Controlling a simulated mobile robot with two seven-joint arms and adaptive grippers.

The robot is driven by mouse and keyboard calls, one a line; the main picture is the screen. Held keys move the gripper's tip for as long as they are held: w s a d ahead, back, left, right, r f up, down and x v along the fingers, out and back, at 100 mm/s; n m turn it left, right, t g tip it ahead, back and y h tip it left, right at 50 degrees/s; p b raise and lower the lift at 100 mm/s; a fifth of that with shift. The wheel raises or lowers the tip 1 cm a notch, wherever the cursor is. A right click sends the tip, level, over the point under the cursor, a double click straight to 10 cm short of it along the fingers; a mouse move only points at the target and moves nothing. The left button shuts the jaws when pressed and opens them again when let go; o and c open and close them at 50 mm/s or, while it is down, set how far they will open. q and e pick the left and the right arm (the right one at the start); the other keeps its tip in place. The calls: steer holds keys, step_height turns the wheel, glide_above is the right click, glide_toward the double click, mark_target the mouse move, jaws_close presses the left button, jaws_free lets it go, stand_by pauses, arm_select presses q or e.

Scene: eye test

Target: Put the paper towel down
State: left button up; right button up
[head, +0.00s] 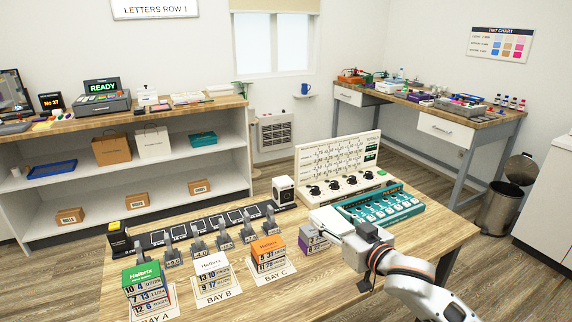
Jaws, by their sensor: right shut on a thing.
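My right gripper (343,231) comes in from the lower right over the front table (410,255). It is shut on a pale white, flat-looking thing (324,218), held near the front edge of a teal panel. This may be the paper towel, but I cannot tell for sure. A purple-and-white box stack (311,240) stands just left of the gripper, partly hidden. I cannot tell whether the white thing touches the stack or the panel. My left gripper is not in view.
The teal panel (398,207) and a white board with black knobs (337,160) stand behind the gripper. Green (142,272), white (211,265) and orange (267,244) box stacks stand to the left. The table's right end looks bare. A bin (499,208) stands beyond it.

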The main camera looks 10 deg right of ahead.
steer(key=s+d+f+m+h, duration=0.1)
steer(key=s+d+m+h, duration=0.1)
steer(key=s, duration=0.7)
steer(key=s+d+f+m+t+h, duration=0.1)
steer(key=s+d+f+m+h, duration=0.1)
steer(key=s, duration=0.8)
steer(key=shift+s+d+f+h, duration=0.2)
steer(key=shift+d+f+h, duration=0.1)
steer(key=shift+d+h, duration=0.6)
steer(key=shift+w+d, duration=0.1)
